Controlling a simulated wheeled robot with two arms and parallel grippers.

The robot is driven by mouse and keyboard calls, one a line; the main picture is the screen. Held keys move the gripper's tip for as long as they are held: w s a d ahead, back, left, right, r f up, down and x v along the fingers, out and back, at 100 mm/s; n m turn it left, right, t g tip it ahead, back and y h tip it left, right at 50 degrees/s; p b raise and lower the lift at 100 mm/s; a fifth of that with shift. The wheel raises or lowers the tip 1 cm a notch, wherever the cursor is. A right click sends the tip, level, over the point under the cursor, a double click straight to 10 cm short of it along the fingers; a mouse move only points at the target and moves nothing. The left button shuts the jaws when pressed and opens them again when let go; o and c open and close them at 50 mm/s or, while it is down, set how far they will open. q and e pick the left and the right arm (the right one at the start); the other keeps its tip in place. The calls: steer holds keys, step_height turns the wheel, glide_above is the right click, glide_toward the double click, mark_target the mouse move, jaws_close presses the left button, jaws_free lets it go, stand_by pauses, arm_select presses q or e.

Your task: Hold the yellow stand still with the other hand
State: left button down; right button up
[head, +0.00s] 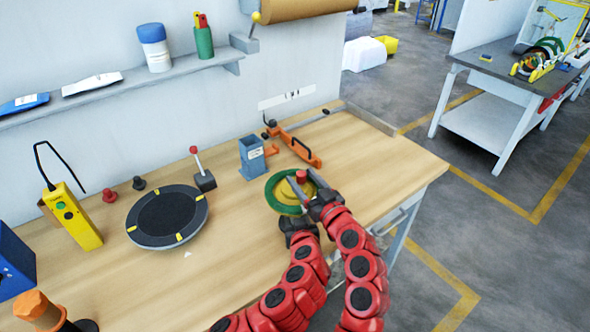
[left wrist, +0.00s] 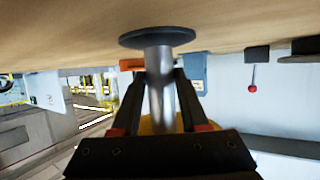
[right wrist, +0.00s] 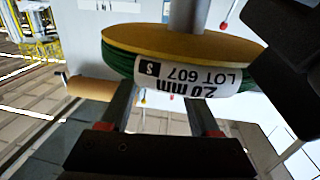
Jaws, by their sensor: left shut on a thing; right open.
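The yellow stand (head: 283,190) is on the wooden bench, with a green coil (head: 272,196) around its yellow disc and a red knob (head: 301,176) on top. In the left wrist view its metal post (left wrist: 160,90) rises from a dark round base (left wrist: 157,37). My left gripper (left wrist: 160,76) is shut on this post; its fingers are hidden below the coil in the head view. My right gripper (head: 300,177) is open above the coil. The right wrist view shows the green coil (right wrist: 113,60) with a white label (right wrist: 195,78) beyond its fingers (right wrist: 158,98).
A blue-grey holder (head: 252,158) and an orange-handled tool (head: 300,147) lie behind the stand. A black turntable (head: 167,216), a lever switch (head: 204,180) and a yellow control box (head: 72,215) are to the left. The bench between turntable and stand is clear.

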mark_target(298, 173)
steer(key=shift+x, duration=2.4)
jaws_close()
